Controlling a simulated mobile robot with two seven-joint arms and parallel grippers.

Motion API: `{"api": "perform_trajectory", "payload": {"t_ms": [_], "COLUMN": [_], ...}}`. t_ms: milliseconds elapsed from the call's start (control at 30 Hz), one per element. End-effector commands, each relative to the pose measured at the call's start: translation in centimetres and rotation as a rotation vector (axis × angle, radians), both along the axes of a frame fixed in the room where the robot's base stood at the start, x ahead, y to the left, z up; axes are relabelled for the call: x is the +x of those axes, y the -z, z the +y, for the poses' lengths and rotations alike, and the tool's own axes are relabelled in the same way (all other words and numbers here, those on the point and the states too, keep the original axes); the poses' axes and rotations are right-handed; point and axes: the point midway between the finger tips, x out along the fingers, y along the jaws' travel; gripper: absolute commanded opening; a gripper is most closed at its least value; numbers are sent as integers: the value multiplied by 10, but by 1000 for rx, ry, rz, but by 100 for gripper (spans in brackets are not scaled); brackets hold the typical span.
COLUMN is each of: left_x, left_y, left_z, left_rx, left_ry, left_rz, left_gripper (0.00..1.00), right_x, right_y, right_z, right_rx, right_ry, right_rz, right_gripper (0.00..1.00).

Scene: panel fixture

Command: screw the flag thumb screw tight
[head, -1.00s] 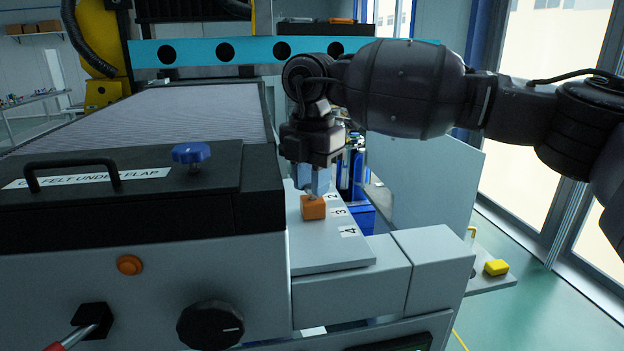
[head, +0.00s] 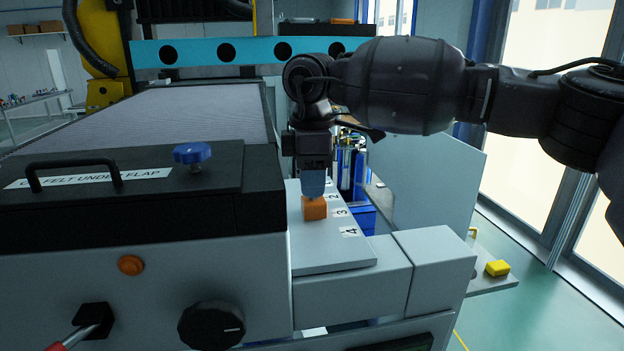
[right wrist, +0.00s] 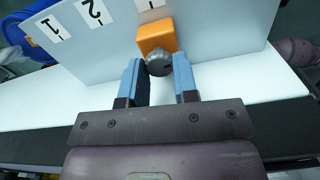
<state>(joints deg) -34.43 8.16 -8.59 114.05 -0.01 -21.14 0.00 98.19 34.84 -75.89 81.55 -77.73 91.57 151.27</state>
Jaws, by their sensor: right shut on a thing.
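The flag thumb screw (right wrist: 157,64) shows in the right wrist view as a grey, rounded head against an orange block (right wrist: 157,37). The orange block also shows in the head view (head: 315,210), on the light grey panel beside the numbers 3 and 4. My right gripper (head: 314,194) points down just above the block. In the head view the fingers hide the screw head. My left gripper is not in view.
The numbered panel (head: 322,252) lies right of a black-topped housing with a black handle (head: 72,166) and a blue knob (head: 192,153). A black dial (head: 211,325) and an orange button (head: 130,265) are on the front. A yellow block (head: 497,268) sits at right.

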Motion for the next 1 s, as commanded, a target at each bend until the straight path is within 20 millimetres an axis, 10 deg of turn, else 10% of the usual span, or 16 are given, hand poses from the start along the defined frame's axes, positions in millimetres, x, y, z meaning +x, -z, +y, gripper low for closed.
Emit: {"api": "perform_trajectory", "payload": {"t_ms": [733,767,1000], "left_x": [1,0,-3], "left_y": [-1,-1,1], "left_z": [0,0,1], "left_rx": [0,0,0], "left_ry": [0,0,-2], "left_rz": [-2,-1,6], "left_gripper": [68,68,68], "right_x": [1,1,1], "right_y": [-3,-3,-1], "right_z": [0,0,0], "right_rx": [1,1,1], "right_ry": [94,94,93], "right_rz": [-4,-4,-2], "right_gripper": [4,29,53]}}
